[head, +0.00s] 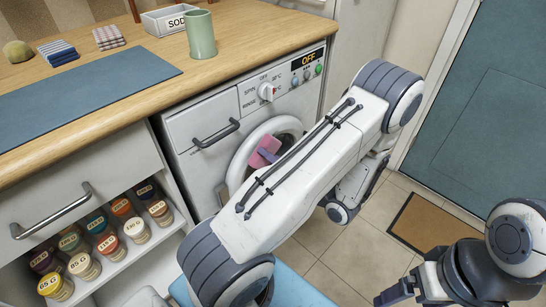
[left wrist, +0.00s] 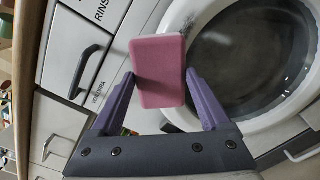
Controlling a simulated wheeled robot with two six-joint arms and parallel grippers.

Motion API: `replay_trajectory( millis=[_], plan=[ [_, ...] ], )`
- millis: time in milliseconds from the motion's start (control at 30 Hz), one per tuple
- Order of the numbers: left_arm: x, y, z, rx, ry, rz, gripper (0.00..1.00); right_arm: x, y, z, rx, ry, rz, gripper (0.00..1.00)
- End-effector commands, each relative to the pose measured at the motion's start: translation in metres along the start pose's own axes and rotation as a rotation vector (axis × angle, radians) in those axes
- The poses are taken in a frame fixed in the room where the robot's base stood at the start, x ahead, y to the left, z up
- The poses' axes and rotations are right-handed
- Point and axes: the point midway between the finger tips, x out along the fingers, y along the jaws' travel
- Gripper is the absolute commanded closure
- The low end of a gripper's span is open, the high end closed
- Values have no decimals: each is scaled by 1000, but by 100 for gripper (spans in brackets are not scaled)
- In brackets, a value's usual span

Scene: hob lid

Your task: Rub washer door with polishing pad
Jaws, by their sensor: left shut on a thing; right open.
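The washing machine's round door (head: 287,124) has a white ring and shows in the head view partly behind my left arm. In the left wrist view its dark glass (left wrist: 262,62) fills the right side, with a greyish speckled patch (left wrist: 212,42) on the ring's left part. My left gripper (left wrist: 160,88) is shut on a pink polishing pad (left wrist: 158,65), held between purple fingers in front of the door's left side. The pad also shows in the head view (head: 264,150). I cannot tell whether it touches the door. My right gripper (head: 398,291) is open and empty at the lower right.
Spice jars (head: 108,240) stand on a shelf at left.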

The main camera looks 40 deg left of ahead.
Motion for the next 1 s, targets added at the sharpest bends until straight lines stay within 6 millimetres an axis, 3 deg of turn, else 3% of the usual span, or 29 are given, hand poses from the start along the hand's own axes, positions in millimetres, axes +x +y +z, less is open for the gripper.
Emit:
replay_trajectory(
  millis=[1000],
  plan=[
    [19, 0, 0, 0, 1, 1, 65, -5, 0, 0, 0, 0, 0, 12]
  ],
)
